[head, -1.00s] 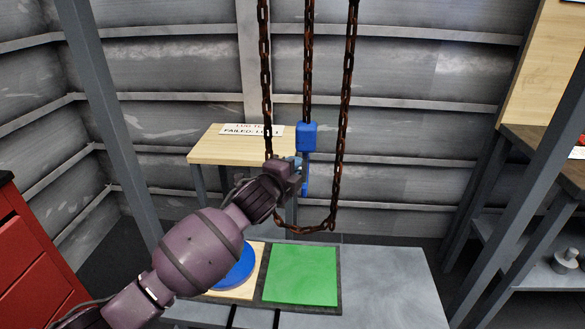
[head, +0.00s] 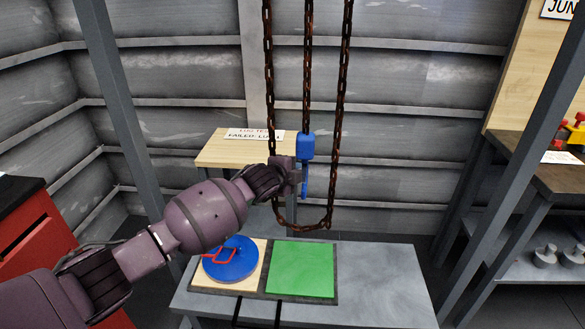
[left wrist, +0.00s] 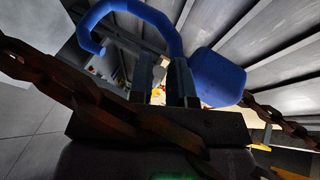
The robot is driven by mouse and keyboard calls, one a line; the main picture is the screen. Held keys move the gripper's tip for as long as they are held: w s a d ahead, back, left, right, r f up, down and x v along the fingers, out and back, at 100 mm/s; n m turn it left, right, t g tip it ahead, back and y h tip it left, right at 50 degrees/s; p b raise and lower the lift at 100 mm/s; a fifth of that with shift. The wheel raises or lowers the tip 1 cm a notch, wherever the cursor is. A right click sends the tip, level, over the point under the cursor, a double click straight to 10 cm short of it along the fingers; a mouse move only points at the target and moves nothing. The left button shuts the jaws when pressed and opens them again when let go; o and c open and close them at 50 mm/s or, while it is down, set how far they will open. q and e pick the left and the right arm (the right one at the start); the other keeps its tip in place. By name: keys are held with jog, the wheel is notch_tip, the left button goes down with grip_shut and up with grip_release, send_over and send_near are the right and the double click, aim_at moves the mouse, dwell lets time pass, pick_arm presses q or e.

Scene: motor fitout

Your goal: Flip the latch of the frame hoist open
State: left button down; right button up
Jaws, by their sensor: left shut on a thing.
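The frame hoist's blue block (head: 305,146) hangs on a rusty chain, with its blue hook (head: 304,183) below. In the left wrist view the hook (left wrist: 158,17) curves over the fingers and the block (left wrist: 216,77) is to their right. My left gripper (head: 297,178) reaches in from the left at the hook. Its fingers (left wrist: 164,84) are inside the hook's opening, shut on a small pale piece (left wrist: 158,76) that appears to be the latch. The fingers largely hide it, so its angle cannot be told. My right gripper is not in view.
Rusty chain loops (head: 340,110) hang close on both sides of the hook. Below, a grey table (head: 385,305) bears a green pad (head: 302,270) and a blue disc (head: 230,262) with a red handle. A wooden table (head: 225,153) with a sign stands behind.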

pick_arm(q)
jog(key=shift+r+g+p, duration=0.2)
jog(key=shift+g+p, duration=0.1)
jog(key=shift+g, duration=0.3)
jog(key=shift+f+n+g+y, duration=0.15)
jog(key=shift+n+g+y, duration=0.2)
jog(key=shift+g, duration=0.65)
jog(key=shift+s+f, duration=0.15)
jog(key=shift+f, duration=0.05)
jog(key=c, duration=1.2)
grip_release()
jog(key=shift+r, duration=0.35)
